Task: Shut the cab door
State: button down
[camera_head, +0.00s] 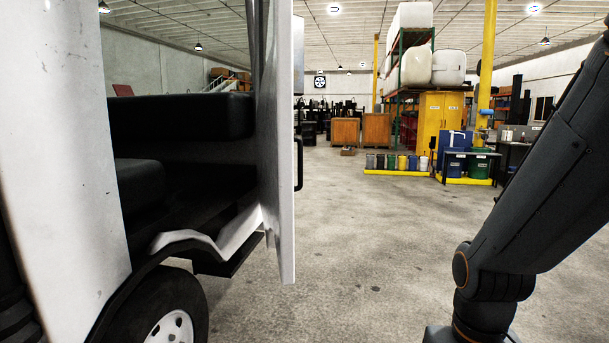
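The white cab door (284,130) stands open, seen nearly edge-on, swung out from the vehicle. A black handle (299,163) shows on its right side. Behind the door the cab opening shows dark seats (180,117). The white body panel of the vehicle (62,150) fills the left of the view. My arm rises along the right side, well apart from the door. My gripper is outside the view.
A front wheel (165,315) and its arch sit low at the left. The concrete floor (370,240) between the door and my arm is clear. Far back stand a yellow cabinet (438,125), several bins, and wooden crates (345,131).

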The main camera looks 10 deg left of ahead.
aim_at(273, 19)
jog(key=i, duration=1.2)
jog(key=u, duration=1.05)
